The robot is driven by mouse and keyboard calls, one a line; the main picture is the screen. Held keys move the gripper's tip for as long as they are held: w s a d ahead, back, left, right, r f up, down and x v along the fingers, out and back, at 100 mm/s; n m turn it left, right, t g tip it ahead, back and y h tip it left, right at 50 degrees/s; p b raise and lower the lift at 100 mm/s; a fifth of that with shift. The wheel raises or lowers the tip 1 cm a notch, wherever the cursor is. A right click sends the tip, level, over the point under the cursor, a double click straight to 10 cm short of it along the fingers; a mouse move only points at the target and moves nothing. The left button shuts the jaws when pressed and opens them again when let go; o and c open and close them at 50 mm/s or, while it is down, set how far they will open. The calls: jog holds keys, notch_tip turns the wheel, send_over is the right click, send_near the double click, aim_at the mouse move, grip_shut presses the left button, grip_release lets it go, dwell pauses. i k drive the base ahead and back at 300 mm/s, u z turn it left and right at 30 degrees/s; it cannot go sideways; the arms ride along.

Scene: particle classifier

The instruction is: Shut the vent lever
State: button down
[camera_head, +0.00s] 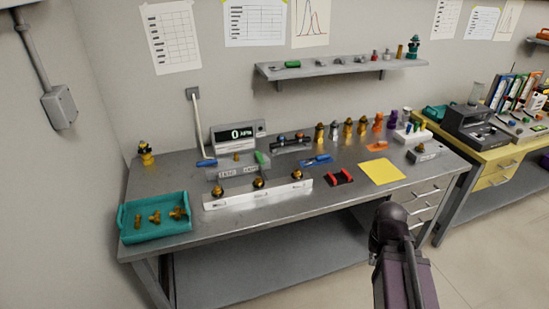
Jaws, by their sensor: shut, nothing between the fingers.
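A grey test fixture (232,171) with small labels on its front stands on the metal bench, below a display (238,134) reading 0 kPa. A blue lever (206,163) sticks out at the fixture's left end and a green lever (262,158) sits at its right end. The labels are too small to read surely, so I cannot tell which lever is the vent lever or whether it is open. My dark arm is at the lower right, in front of the bench and apart from the fixture. My gripper is not in view.
A white rack (258,193) with several brass fittings stands in front of the fixture. A teal tray (156,228) of brass parts is at the left corner. Red-black holders (339,178) and a yellow sheet (382,171) lie to the right. A wall shelf (340,68) hangs above.

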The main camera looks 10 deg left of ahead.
aim_at(260, 157)
jog(key=u, duration=0.05)
jog(key=i, duration=1)
jog(key=z, duration=0.1)
